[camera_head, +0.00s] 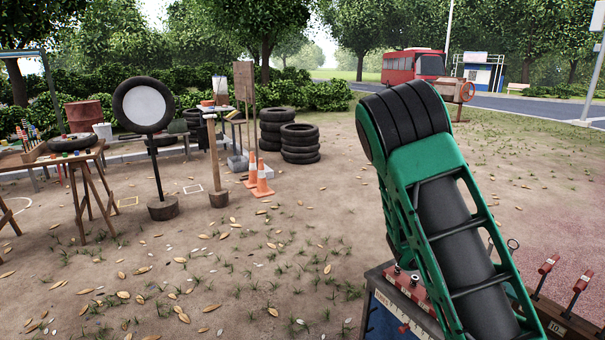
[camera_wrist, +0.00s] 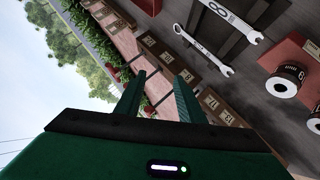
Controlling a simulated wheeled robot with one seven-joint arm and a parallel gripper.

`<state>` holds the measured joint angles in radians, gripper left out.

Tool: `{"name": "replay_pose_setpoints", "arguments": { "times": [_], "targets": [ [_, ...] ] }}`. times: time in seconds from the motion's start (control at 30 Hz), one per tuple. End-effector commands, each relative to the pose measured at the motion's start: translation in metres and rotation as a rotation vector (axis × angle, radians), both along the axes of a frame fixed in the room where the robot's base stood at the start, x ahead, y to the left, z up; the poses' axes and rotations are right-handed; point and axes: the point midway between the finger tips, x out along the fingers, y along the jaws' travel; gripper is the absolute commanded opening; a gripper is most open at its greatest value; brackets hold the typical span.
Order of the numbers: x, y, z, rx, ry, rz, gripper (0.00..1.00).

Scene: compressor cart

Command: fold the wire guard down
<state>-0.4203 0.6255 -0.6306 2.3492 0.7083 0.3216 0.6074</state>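I cannot make out the wire guard in either view. My green arm covers much of the right side of the head view and may hide it. My gripper (camera_wrist: 158,85) shows in the wrist view, with its two green fingers apart and nothing visible between them. The head view does not show the fingers. A dark cart or bench (camera_head: 378,318) with a red and white strip on top stands at the lower right of the head view, partly behind my arm. Red-handled levers (camera_head: 547,266) stand on its right part.
The tilted wrist view shows a dark surface with wrenches (camera_wrist: 203,51), a dark cylinder with a pale end (camera_wrist: 285,82) and a row of numbered tags (camera_wrist: 213,101).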

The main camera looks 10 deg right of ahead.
Motion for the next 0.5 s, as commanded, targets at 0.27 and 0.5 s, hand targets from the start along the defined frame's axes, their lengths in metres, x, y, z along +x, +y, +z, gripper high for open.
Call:
{"name": "replay_pose_setpoints", "arguments": {
  "times": [0.27, 0.5],
  "targets": [
    [-0.047, 0.031, -0.001, 0.319, 0.001, -0.073, 0.35],
    [-0.079, 0.068, 0.014, 0.569, -0.009, -0.058, 0.35]
  ]
}}
